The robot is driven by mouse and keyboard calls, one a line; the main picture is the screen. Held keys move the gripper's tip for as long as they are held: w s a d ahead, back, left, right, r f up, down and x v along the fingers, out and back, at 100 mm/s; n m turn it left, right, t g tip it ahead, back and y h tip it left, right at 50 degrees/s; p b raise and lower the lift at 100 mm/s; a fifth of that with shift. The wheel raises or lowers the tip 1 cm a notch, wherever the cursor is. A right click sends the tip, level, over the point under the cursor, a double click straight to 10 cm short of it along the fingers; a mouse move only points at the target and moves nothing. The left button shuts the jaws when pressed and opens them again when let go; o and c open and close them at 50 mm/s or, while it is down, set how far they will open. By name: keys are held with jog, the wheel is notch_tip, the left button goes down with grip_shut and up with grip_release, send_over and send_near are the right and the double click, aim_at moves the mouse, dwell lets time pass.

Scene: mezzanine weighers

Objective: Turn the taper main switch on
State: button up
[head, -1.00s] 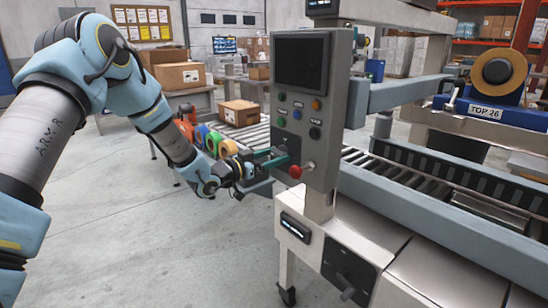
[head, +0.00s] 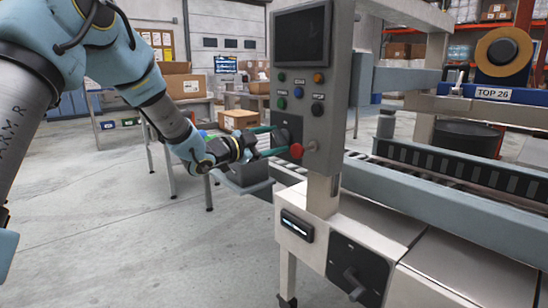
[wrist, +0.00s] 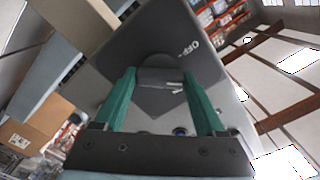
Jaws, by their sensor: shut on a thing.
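The taper's control panel (head: 303,100) stands upright in the head view, with a dark rotary switch (head: 283,129) low on its left side. In the wrist view the switch's dark plate (wrist: 150,40) fills the middle and carries the word OFF. My gripper (head: 272,143) reaches the switch from the left. In the wrist view its two green fingers (wrist: 158,88) are shut on the dark knob (wrist: 160,76), one on each side. A short white mark shows on the knob. The fingers partly hide the switch in the head view.
A red button (head: 296,151) sits just right of the fingers, below several small buttons. A second dark switch (head: 355,283) is on the lower cabinet. The roller conveyor (head: 430,165) runs right. Floor at the left (head: 130,230) is clear.

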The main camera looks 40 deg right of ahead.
jog(key=m+b, duration=0.2)
jog(key=b, duration=0.1)
jog(key=f+m+b, duration=0.1)
jog(key=m+b, duration=0.1)
jog(key=b, duration=0.1)
jog(key=shift+m+b, duration=0.3)
jog(key=shift+b, duration=0.1)
jog(key=m+b, duration=0.3)
jog(key=b, duration=0.1)
jog(key=shift+r, duration=0.2)
jog(key=shift+r+m+b, duration=0.15)
jog(key=shift+m+b, duration=0.65)
jog(key=shift+b, duration=0.2)
jog(key=o, duration=1.3)
jog(key=shift+r, duration=0.15)
jog(key=shift+a, duration=0.1)
jog(key=a, duration=1)
jog(key=shift+w+a, duration=0.3)
